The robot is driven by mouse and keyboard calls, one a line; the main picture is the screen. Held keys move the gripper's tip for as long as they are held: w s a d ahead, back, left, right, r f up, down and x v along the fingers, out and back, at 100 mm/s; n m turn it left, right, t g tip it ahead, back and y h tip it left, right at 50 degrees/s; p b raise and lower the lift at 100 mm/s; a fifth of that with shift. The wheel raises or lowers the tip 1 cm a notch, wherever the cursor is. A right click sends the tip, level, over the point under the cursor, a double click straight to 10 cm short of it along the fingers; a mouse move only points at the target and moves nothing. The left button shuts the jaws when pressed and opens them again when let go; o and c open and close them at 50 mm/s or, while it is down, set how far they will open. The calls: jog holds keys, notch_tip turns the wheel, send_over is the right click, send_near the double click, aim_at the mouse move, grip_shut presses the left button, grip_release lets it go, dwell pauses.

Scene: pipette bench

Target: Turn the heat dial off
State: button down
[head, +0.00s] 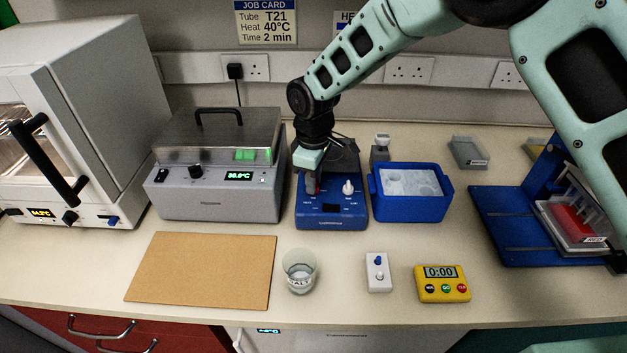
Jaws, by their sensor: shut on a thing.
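The blue hotplate stirrer (331,217) stands in the middle of the bench, with a small dark display on its sloping front. A white dial (348,187) is on the right of its panel. My gripper (311,188) points down over the left of the panel and is shut on the dial there, which I take to be the heat dial. A little red shows beside the fingers; most of this dial and its setting are hidden by the gripper.
A grey heater block (215,200) with a lit display stands left, and a blue ice tub (411,205) stands close on the right. In front are a brown mat (200,270), a beaker (299,275), a small switch box (378,272) and a yellow timer (442,285).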

jog(key=shift+n, duration=1.8)
jog(key=shift+w, duration=0.1)
jog(key=c, duration=1.2)
grip_release()
jog(key=shift+c, duration=0.2)
notch_tip(320, 180, up, 18)
jog(key=b, duration=0.3)
jog(key=shift+f+b, duration=0.25)
jog(key=shift+b, duration=0.1)
jog(key=s+d+f+m, duration=0.2)
jog(key=s+d+m, duration=0.1)
jog(key=s, duration=0.7)
jog(key=s+d+f+m, duration=0.2)
jog(key=s+d, duration=0.4)
jog(key=s, duration=0.4)
jog(key=s+d+f+m, duration=0.1)
jog(key=s+d+m, duration=0.3)
jog(key=s, duration=0.7)
jog(key=shift+d+f+m+y, duration=0.3)
jog(key=shift+d+f+m, duration=0.1)
